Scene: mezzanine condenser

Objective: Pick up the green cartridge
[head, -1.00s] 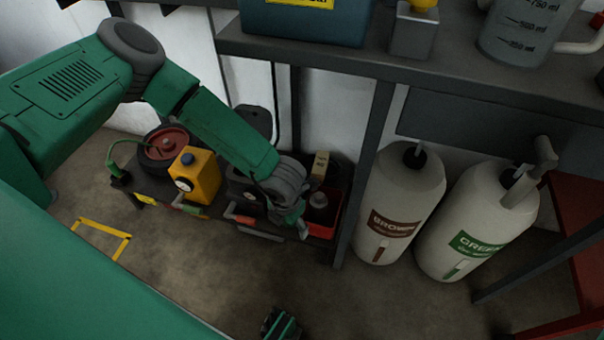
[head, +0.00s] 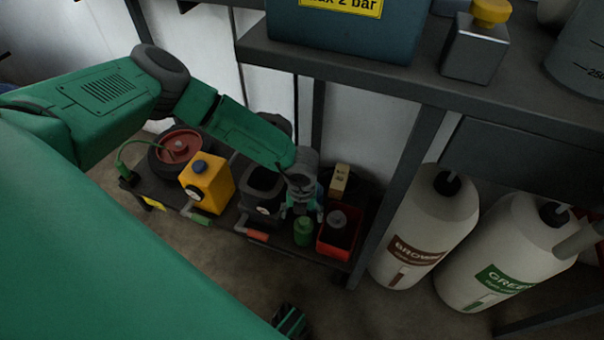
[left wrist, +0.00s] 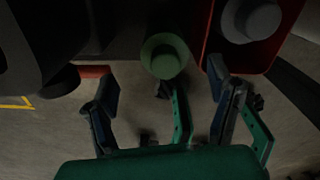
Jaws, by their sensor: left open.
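The green cartridge (head: 303,231) stands upright on the low dark shelf, left of a red bin. My left gripper (head: 303,205) is over it, pointing down, and partly covers its upper part. In the left wrist view the cartridge (left wrist: 164,57) shows from above, its round top between the lines of the two spread fingers. The left gripper (left wrist: 163,83) is open and holds nothing. A small green and black part at the bottom edge of the head view looks like my right gripper (head: 291,320); its fingers are too cut off to judge.
The red bin (head: 324,246) holding a grey-capped bottle is close on the cartridge's right. A black container (head: 262,190) and yellow can (head: 208,185) stand to the left. The upper shelf (head: 400,82) and its post (head: 398,185) bound the space; white bottles stand right.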

